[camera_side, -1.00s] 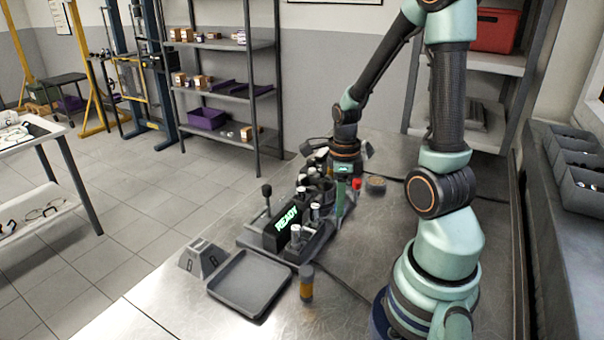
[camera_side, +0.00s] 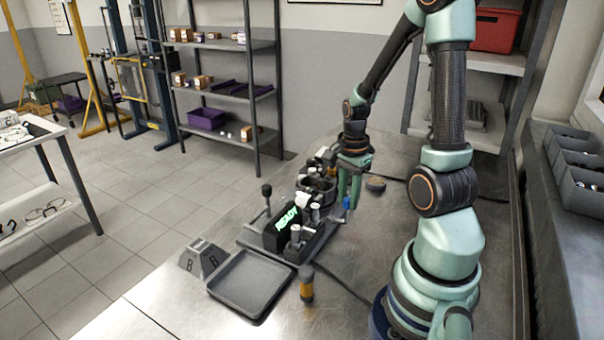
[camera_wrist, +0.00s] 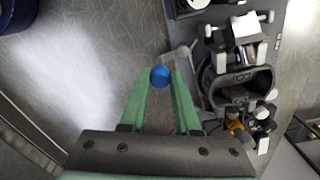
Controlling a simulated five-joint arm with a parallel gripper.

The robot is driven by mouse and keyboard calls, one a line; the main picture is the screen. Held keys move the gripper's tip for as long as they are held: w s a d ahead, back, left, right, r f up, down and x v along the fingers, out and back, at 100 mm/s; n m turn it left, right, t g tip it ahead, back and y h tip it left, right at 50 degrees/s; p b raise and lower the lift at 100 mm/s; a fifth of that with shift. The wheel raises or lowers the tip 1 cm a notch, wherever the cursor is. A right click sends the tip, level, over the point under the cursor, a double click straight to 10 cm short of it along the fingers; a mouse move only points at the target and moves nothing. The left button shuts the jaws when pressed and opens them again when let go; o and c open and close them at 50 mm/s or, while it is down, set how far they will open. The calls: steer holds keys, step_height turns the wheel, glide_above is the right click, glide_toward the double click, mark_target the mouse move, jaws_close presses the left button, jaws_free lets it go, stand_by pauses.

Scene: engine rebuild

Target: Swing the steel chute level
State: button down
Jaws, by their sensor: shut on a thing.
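My gripper (camera_side: 350,192) points down at the right side of the machine. Its green fingers are shut on a blue ball knob (camera_side: 346,203). In the wrist view the blue knob (camera_wrist: 160,75) sits between the fingertips of my gripper (camera_wrist: 160,82). A bent grey metal piece (camera_wrist: 179,56), which looks like the steel chute, lies just beyond the knob, beside the machine. The fingers and knob hide part of it, and I cannot tell its tilt.
The machine's display (camera_side: 287,218) reads READY. A black oval housing (camera_wrist: 238,94) and a white block (camera_wrist: 244,27) stand right of my fingers. An empty grey tray (camera_side: 250,284), an orange-banded cylinder (camera_side: 307,287) and a round tin (camera_side: 375,184) are on the steel bench.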

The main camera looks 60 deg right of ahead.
steer(key=n, duration=0.1)
steer(key=d+n, duration=0.1)
steer(key=shift+w+n, duration=0.15)
steer(key=shift+n, duration=0.25)
steer(key=shift+w+d+n, duration=0.2)
steer(key=shift+d+n, duration=0.1)
steer(key=shift+n, duration=0.65)
steer(key=shift+w+d+n, duration=0.15)
steer(key=shift+d+n, duration=0.15)
steer(key=shift+n, duration=0.65)
steer(key=c, duration=0.6)
jaws_free()
steer(key=shift+r, duration=0.15)
step_height(320, 180, up, 12)
steer(key=shift+f, duration=0.1)
